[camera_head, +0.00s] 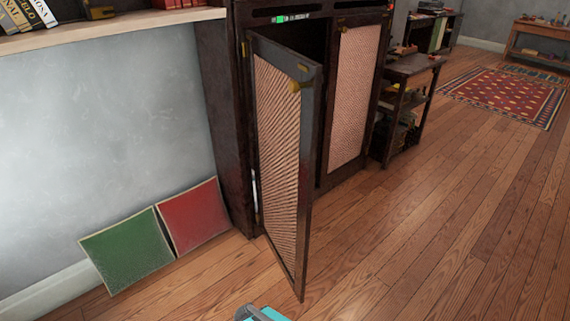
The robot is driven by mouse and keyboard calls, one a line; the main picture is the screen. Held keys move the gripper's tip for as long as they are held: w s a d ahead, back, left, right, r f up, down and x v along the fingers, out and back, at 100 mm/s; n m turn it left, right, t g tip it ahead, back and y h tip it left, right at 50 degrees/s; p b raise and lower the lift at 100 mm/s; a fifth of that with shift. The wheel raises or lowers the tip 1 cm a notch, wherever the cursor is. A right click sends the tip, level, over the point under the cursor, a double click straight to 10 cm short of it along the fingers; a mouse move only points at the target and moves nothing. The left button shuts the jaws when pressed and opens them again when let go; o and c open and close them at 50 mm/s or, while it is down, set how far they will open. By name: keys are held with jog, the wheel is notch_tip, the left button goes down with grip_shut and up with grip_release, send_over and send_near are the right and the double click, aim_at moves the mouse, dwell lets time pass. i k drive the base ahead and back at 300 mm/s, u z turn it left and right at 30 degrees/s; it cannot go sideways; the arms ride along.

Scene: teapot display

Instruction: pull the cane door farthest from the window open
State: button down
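A dark wood cabinet (232,135) stands against the wall and has two doors with cane panels. The left cane door (278,150) stands well open, hinged at its left side, with its free edge swung out over the floor. A small brass-coloured knob (294,86) is near the top of its free edge. The right cane door (354,95) looks shut. The dark inside of the cabinet shows above and behind the open door. No window is in view. My gripper is not in view; only a grey and light-blue piece of my arm shows at the bottom edge.
A green panel (127,250) and a red panel (194,216) lean on the wall left of the cabinet. A shelf (110,30) with books is above them. A small side table (412,68) stands right of the cabinet. The wooden floor in front is clear up to a patterned rug (505,95).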

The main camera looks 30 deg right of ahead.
aim_at(357, 44)
jog(key=z, duration=0.65)
jog(key=k, duration=0.6)
jog(key=z, duration=0.05)
jog(key=i, duration=0.6)
jog(key=z, duration=0.05)
